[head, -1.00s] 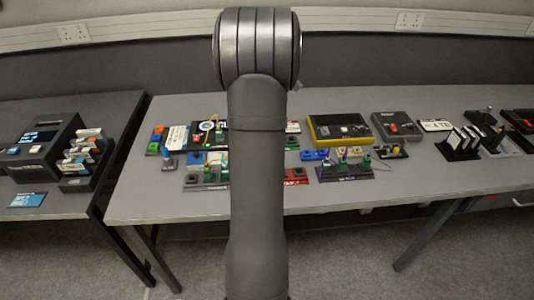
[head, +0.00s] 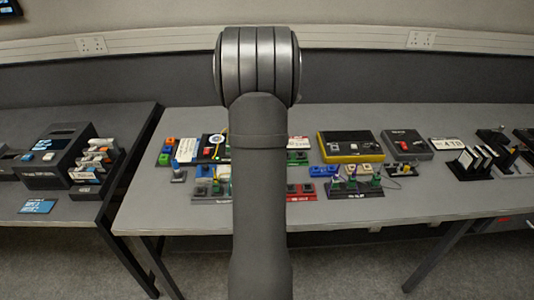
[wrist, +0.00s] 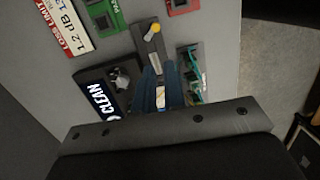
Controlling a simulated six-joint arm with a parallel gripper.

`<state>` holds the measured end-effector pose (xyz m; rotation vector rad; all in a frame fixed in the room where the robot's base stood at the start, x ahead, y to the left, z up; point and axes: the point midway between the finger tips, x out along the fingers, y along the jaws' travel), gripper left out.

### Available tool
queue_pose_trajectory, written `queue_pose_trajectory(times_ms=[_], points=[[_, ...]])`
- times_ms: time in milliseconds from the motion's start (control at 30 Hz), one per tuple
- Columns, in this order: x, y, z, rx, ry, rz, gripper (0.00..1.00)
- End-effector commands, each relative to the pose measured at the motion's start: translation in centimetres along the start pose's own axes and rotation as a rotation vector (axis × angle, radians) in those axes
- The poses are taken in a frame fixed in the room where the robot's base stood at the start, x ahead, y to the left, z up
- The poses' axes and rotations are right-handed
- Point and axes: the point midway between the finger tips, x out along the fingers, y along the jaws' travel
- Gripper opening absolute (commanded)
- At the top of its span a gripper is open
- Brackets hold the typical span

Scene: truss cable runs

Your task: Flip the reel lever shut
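In the wrist view the bluish fingers of my gripper (wrist: 160,68) point down at a dark narrow base that carries a yellow-tipped, pale-stemmed lever (wrist: 152,32). The yellow tip lies beyond the fingertips. A small pale piece shows between the fingers; I cannot tell whether they touch it. In the head view my arm hides the gripper.
A green-and-grey fixture (wrist: 190,72) stands close to the right of the fingers. A white label plate (wrist: 68,28) lies at upper left. In the head view a yellow-edged case (head: 350,158) and a grey box with a red part (head: 407,158) stand right of my arm. The table's front strip is clear.

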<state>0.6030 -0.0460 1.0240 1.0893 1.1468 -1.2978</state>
Motion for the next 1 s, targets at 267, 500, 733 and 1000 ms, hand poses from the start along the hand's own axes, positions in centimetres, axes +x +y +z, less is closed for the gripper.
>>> queue_pose_trajectory(times_ms=[267, 500, 733, 1000], points=[[4.6, -1.6, -6.8, -0.057, -0.355, -0.027, 0.0], [6.2, -2.2, -11.0, -0.109, -0.58, 0.062, 0.0], [6.5, -2.3, -12.4, -0.131, -0.653, 0.112, 0.0], [6.5, -2.3, -12.5, -0.13, -0.656, 0.115, 0.0]])
